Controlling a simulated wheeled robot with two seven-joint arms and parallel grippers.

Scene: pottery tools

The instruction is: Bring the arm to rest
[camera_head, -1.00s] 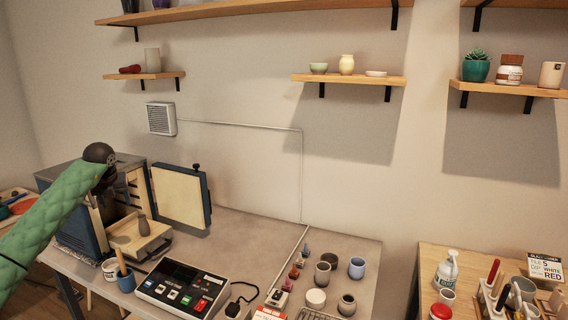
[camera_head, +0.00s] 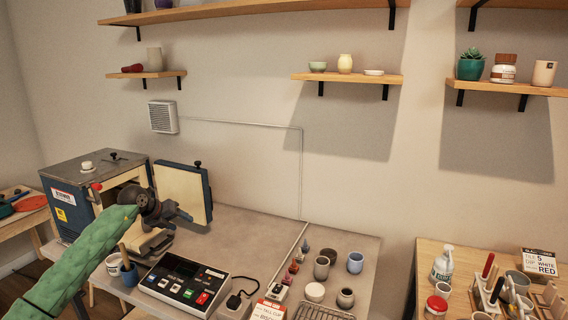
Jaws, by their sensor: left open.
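My left arm comes in from the left in a green quilted sleeve. Its dark gripper (camera_head: 181,213) is open, in front of the kiln's open door (camera_head: 184,190), with its fingers pointing right. I see nothing between the fingers. The blue-grey kiln (camera_head: 78,200) stands on the left of the table, its opening partly covered by my gripper. A grey tray (camera_head: 152,243) lies below the gripper, partly hidden by my arm and wrist. The small vase on it is hidden from me. My right gripper is out of view.
A control box (camera_head: 186,284) with buttons sits at the table's front. A blue cup (camera_head: 128,274) with a wooden-handled tool is close beside my forearm. Small pots and bottles stand farther right (camera_head: 321,267). The tabletop behind the control box is clear (camera_head: 250,235).

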